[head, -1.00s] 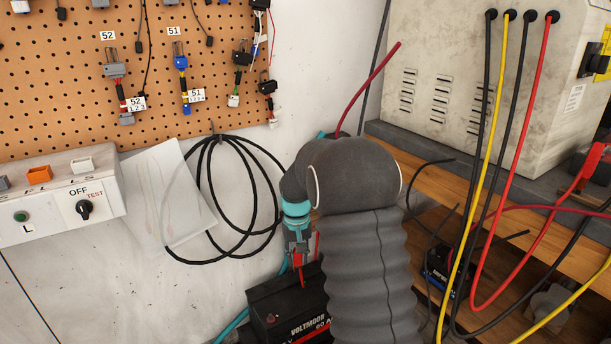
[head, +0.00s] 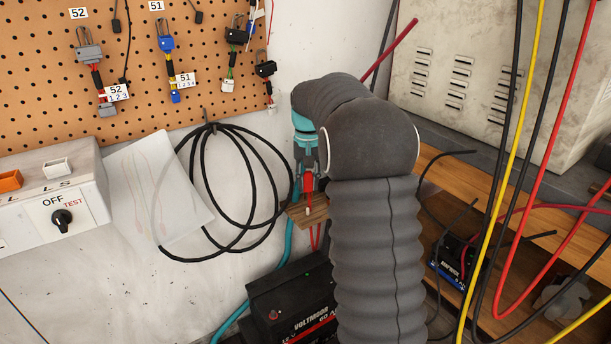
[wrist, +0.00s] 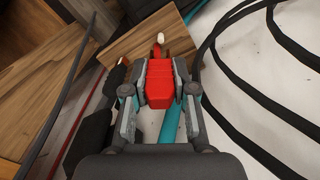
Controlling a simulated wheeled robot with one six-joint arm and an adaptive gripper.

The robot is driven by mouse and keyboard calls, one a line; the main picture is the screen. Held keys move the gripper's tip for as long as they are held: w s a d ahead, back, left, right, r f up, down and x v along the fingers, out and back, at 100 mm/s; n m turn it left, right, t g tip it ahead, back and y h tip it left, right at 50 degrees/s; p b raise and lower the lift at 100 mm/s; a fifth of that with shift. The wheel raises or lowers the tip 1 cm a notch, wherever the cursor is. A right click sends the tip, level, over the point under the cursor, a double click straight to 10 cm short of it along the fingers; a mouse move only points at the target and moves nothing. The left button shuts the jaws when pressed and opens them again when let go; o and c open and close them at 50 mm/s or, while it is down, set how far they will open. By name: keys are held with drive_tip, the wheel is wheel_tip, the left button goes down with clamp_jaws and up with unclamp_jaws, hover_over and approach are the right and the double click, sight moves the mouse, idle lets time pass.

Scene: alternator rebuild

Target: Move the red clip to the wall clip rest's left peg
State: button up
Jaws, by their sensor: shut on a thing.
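My gripper (head: 308,178) is shut on the red clip (head: 308,186). In the wrist view the red clip (wrist: 160,82) sits between the two grey fingers of my gripper (wrist: 159,75), its far end over a small wooden board. This board, seemingly the wall clip rest (head: 320,207), is by the wall above the black battery. A light-tipped peg (wrist: 161,38) shows at the clip's far end, also in the head view (head: 307,211). I cannot tell whether the clip touches or surrounds the peg. My arm hides the board's right part in the head view.
The black battery (head: 290,300) stands below the board. A coiled black cable (head: 205,190) hangs on the wall just left of my gripper. A wooden bench (head: 455,180) and hanging yellow, red and black cables (head: 508,140) are at the right.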

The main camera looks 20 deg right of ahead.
sight(308, 172)
drive_tip(key=shift+f+b, duration=0.85)
drive_tip(key=shift+f, duration=0.45)
drive_tip(key=shift+f+b, duration=0.55)
drive_tip(key=shift+f, duration=0.6)
drive_tip(key=o, duration=0.9)
wheel_tip(308, 172, up, 6)
drive_tip(key=p, duration=0.4)
drive_tip(key=shift+f, duration=0.2)
drive_tip(key=shift+r, duration=1.5)
